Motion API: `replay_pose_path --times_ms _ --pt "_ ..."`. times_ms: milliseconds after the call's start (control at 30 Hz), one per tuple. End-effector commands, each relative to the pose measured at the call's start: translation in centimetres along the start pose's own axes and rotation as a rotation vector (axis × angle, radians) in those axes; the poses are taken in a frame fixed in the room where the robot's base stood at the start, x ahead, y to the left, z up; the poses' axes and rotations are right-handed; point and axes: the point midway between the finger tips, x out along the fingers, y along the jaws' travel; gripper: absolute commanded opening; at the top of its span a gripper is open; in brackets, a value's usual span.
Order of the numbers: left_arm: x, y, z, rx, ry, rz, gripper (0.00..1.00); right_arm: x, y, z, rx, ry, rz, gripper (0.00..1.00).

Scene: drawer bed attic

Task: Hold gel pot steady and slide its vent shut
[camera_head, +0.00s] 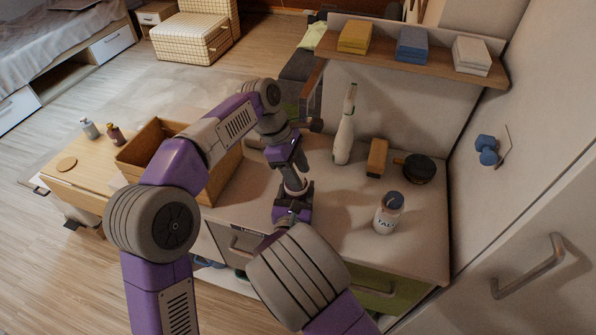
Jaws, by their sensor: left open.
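My arm's large grey joint partly covers the view below that gripper.
A wooden box (152,133) is at left. A shelf (405,62) overhangs the back.

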Motion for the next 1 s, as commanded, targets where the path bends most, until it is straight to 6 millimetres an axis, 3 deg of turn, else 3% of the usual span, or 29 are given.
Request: replay_pose_path --times_ms 333,633,1000 --pt "0.35 0.02 -0.01 0.0 0.0 0.001 0.47 0.01 -0.01 0.0 0.0 0.0 0.0 0.3" --pt "0.33 0.02 -0.02 0.0 0.0 0.001 0.01 0.0 -0.01 0.0 0.0 0.0 0.0 0.3" --pt "0.06 0.06 -0.67 -0.002 0.001 0.002 0.0 0.0 -0.01 0.0 0.0 0.0 0.0 0.3"
